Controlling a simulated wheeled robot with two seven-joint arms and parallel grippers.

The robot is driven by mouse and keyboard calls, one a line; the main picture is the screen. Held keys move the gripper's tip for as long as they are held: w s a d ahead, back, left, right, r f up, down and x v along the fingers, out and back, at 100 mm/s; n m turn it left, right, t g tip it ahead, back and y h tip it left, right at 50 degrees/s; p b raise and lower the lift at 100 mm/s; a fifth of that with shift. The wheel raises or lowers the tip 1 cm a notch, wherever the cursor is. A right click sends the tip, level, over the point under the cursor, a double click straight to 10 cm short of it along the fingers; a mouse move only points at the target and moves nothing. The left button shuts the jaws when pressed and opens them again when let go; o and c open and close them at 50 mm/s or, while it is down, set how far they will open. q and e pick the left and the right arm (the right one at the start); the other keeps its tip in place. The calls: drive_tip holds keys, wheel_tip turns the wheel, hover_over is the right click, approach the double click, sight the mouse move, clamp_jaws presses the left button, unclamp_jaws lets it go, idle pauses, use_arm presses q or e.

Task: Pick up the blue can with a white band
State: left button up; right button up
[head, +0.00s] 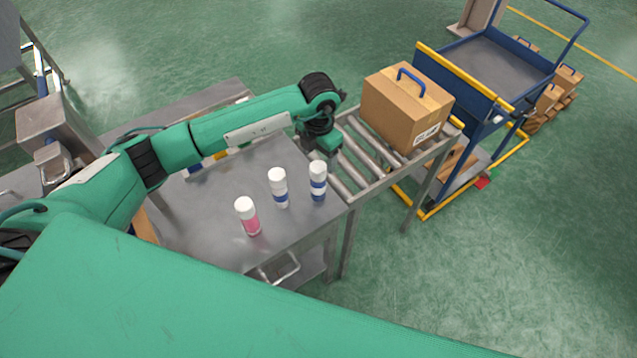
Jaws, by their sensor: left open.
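The blue can with a white band (318,187) stands upright near the right edge of the grey metal table (205,225). It has a white cap. My left gripper (320,155) is open, just above and behind this can in the picture, close to its cap. Its fingertips are small and partly hidden, and I cannot tell whether they touch the can. A white can with a blue band (280,190) stands to its left. A pink can with a white cap (249,218) stands further left and nearer. My right gripper is out of view.
A roller conveyor (351,160) adjoins the table's right side and bears a cardboard box (395,110) with a blue handle. A blue cart (490,70) stands beyond it. Small coloured items (195,167) lie behind my left arm. The table's front left is bare.

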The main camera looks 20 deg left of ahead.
sight(319, 166)
use_arm(q)
wheel_tip(319, 166, down, 3)
drive_tip(key=shift+r+p, duration=0.2)
drive_tip(key=shift+p, duration=0.5)
wheel_tip(319, 166, down, 3)
drive_tip(key=shift+f+p, duration=0.15)
drive_tip(key=shift+p, duration=0.7)
drive_tip(key=shift+f, duration=0.45)
clamp_jaws()
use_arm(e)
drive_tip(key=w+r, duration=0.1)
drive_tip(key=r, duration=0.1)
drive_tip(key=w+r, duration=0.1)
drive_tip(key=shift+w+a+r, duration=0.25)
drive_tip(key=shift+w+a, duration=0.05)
